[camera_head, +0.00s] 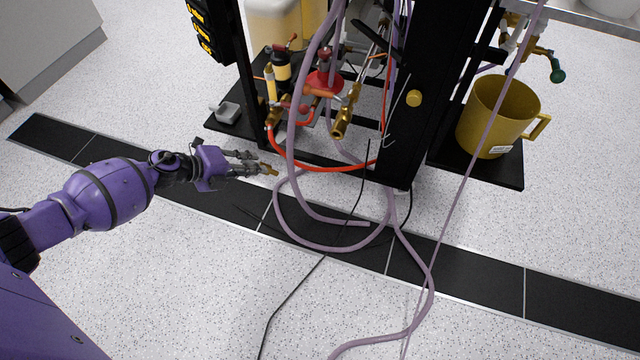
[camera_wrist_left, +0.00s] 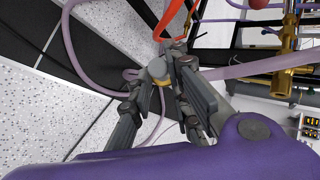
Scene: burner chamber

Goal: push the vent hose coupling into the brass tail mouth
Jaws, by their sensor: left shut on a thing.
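My left gripper (camera_head: 262,165) reaches in from the left above the floor, in front of the rig. It is shut on a small brass-coloured coupling (camera_head: 272,170), which pokes out past the fingertips. In the left wrist view the coupling (camera_wrist_left: 158,69) sits between the fingertips, mostly hidden by them. The brass tail (camera_head: 341,122) slants down from the rig, its open mouth (camera_head: 338,132) to the right of and above the gripper in the head view. The tail also shows at upper right in the wrist view (camera_wrist_left: 283,78). Coupling and tail are clearly apart. My right gripper is not in view.
A mauve hose (camera_head: 292,150) loops between the gripper and the tail and down to the floor. A red-orange hose (camera_head: 325,168) sags below the tail. A black post (camera_head: 405,100) and an ochre mug (camera_head: 492,120) stand right. Floor to the front left is clear.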

